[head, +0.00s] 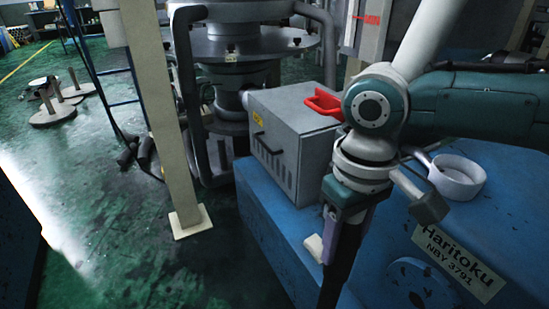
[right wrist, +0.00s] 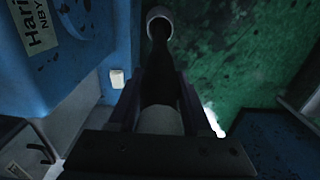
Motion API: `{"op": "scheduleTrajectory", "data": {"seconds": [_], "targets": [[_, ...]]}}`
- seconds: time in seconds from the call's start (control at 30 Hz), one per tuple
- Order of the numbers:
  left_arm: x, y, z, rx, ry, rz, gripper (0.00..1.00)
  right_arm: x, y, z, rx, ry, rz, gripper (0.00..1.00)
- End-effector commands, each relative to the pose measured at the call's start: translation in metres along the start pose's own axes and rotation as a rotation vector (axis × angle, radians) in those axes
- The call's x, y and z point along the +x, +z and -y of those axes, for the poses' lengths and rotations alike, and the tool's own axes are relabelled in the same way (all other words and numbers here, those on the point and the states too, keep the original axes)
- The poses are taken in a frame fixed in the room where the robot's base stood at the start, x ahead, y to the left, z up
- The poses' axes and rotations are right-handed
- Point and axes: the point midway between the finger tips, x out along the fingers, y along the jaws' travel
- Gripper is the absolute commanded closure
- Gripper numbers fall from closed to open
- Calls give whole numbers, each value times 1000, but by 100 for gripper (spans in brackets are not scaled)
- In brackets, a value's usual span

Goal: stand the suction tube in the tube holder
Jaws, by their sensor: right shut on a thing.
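My right gripper (head: 335,225) is shut on the suction tube (head: 340,268), a long black tube. It points steeply down in front of the blue machine, its lower end cut off by the frame's bottom edge. In the right wrist view the tube (right wrist: 162,75) runs between the purple fingers, with a pale grey section near the gripper and a pale round end far off. A white round cup with a side arm (head: 457,178) sits on top of the blue machine, right of the gripper; it may be the tube holder, but I cannot be sure. My left gripper is not in view.
The blue machine (head: 270,222) carries a grey box (head: 300,125) with a red handle (head: 323,103). A small cream block (head: 313,246) sticks out near the gripper. A cream post (head: 172,130) stands on the left. The green floor (head: 105,215) is mostly open there.

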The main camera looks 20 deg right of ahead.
Motion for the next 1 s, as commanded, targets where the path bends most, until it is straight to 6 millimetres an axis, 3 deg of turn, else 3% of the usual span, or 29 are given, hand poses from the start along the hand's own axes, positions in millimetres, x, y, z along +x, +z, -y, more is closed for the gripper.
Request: {"op": "scheduleTrajectory", "data": {"seconds": [1.0], "targets": [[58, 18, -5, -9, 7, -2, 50, 86, 0, 0, 1, -2, -1, 100]]}}
